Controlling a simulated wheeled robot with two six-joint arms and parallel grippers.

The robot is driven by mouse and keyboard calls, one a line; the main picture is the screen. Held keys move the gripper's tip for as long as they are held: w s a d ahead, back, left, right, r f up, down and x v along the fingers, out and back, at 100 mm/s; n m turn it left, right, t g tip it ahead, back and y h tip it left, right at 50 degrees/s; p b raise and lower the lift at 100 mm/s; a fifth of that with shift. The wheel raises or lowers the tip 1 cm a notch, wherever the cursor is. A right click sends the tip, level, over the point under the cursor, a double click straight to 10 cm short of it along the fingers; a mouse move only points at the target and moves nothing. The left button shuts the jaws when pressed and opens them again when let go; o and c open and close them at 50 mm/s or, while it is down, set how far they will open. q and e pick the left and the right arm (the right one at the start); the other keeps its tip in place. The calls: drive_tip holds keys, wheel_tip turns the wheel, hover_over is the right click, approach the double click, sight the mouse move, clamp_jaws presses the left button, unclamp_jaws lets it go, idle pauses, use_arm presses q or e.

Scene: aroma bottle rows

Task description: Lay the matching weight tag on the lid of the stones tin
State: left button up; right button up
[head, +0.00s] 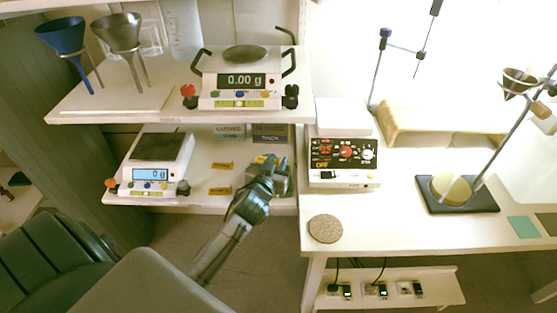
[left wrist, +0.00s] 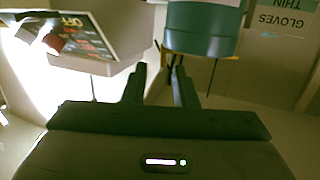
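My left gripper (head: 268,170) is over the right end of the lower shelf, beside a tin. In the left wrist view its two dark fingers (left wrist: 159,72) stand apart, with no tag visible between them. The teal tin (left wrist: 205,28) is just beyond the fingertips, seen upside down, with a yellow strip (left wrist: 230,57) along its lid edge. The head view shows yellow at the gripper, with the tin mostly hidden there. My right gripper is not in view.
A small scale (head: 155,165) stands at the left of the lower shelf, and glove boxes (head: 270,133) at its back. A larger scale (head: 240,80) and funnels (head: 118,35) are on the shelf above. A hotplate-like device (head: 343,158) stands close to the right of the gripper.

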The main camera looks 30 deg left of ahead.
use_arm(q)
drive_tip(key=b+v, duration=0.1)
drive_tip(key=v, duration=0.9)
drive_tip(key=s+f+m+g+h, duration=0.1)
drive_tip(key=s+f+g, duration=0.2)
drive_tip(key=f, duration=1.1)
drive_tip(key=s+f+m+g, duration=0.1)
drive_tip(key=s+f+g, duration=0.25)
drive_tip(key=f, duration=1.05)
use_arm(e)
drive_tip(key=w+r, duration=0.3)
use_arm(q)
drive_tip(key=s+d+f+m+g+h+p, duration=0.1)
drive_tip(key=s+f+g, duration=0.7)
drive_tip(key=s+f, duration=1.9)
drive_tip(key=shift+d+h+p, duration=0.25)
drive_tip(key=shift+h+p, duration=0.2)
drive_tip(key=shift+h, duration=0.15)
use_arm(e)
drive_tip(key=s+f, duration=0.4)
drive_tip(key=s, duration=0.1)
use_arm(q)
drive_tip(key=shift+s, duration=0.1)
